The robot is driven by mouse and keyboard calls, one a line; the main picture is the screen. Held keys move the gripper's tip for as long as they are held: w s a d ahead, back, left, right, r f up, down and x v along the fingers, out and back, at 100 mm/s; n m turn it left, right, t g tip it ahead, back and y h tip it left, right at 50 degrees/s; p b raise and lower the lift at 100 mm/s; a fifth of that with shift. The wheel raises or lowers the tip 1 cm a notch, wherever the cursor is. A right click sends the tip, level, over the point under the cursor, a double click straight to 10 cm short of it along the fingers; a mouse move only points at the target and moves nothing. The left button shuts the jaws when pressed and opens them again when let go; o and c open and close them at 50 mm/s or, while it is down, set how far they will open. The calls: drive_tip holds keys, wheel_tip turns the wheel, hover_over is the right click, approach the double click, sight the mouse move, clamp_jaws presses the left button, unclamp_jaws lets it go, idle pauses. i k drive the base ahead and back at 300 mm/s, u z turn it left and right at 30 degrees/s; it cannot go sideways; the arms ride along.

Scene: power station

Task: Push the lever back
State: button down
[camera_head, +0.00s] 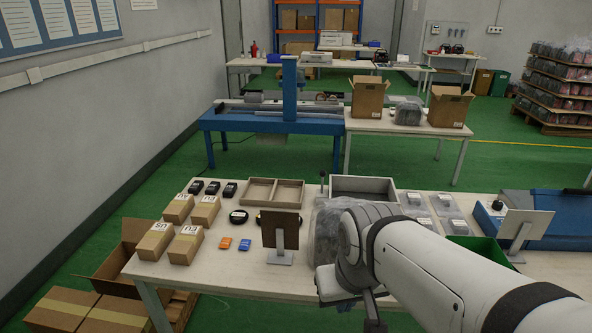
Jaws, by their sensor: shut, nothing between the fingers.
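A small upright dark stick with a knob, which looks like a lever (322,179), stands at the back of the near table, left of a grey bin. A second small dark knob (497,205) sits on the blue machine at the right; I cannot tell which one is the lever. My white arm reaches in from the lower right. My gripper (375,312) points down at the bottom edge, in front of the table, partly cut off. It is shut and empty, and apart from both knobs.
The near table (225,272) holds cardboard boxes (186,245), a wooden tray (273,192), a grey bin (362,187) and a brown panel on a stand (280,232). A clear plastic bag (326,232) lies beside my arm. Open cartons stand on the floor at left.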

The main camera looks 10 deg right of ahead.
sight(323, 173)
drive_tip(key=u, duration=0.5)
drive_tip(key=i, duration=0.95)
